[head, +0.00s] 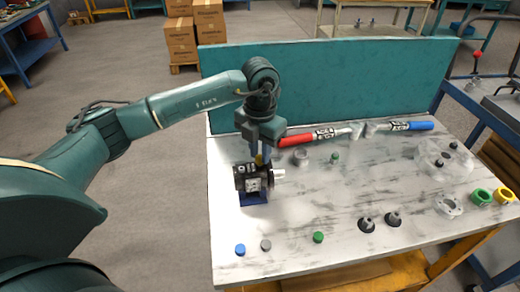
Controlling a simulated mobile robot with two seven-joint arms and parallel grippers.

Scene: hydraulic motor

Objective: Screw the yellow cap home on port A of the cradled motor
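The black motor (252,180) with white labels sits in a blue cradle (254,200) at the left of the table. Its silver shaft points right. My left gripper (261,157) reaches down over the motor's top, with its fingers on either side of the small yellow cap (259,160). The cap is at the top of the motor, mostly hidden by the fingers. Port A itself is hidden, and I cannot tell how deep the cap sits. My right gripper is not in view.
Blue (240,249), grey (265,245) and green (318,237) caps lie near the front edge. Red-handled (300,139) and blue-handled (410,126) tools lie at the back before a teal panel (330,80). Dark cones (367,224), a flange (448,206) and rings (481,197) lie right.

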